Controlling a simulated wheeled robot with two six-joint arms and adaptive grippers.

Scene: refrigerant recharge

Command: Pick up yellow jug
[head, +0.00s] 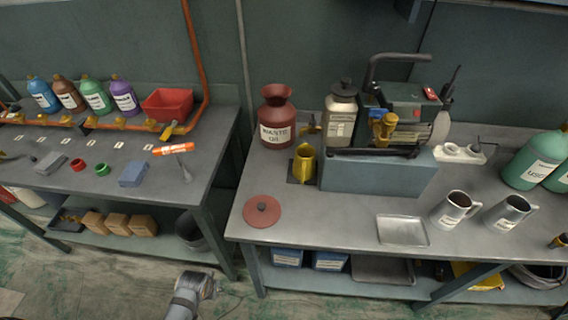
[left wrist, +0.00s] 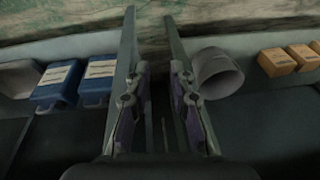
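The yellow jug (head: 304,164) stands upright on a dark square pad on the right bench, just in front of the red-brown waste oil can (head: 277,122) and left of the grey-blue machine casing. It is not seen in the left wrist view. My left gripper (left wrist: 149,18) is open, its two fingers apart with nothing between them. In the head view only part of my arm shows at the bottom, low over the floor and well below the jug. My right gripper is not in view.
The machine (head: 375,172) sits close right of the jug. A round red lid (head: 262,211) lies in front, with a metal tray (head: 402,230) and metal jugs (head: 453,208) to the right. A gap separates the left bench (head: 215,150). The bench's front left is mostly clear.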

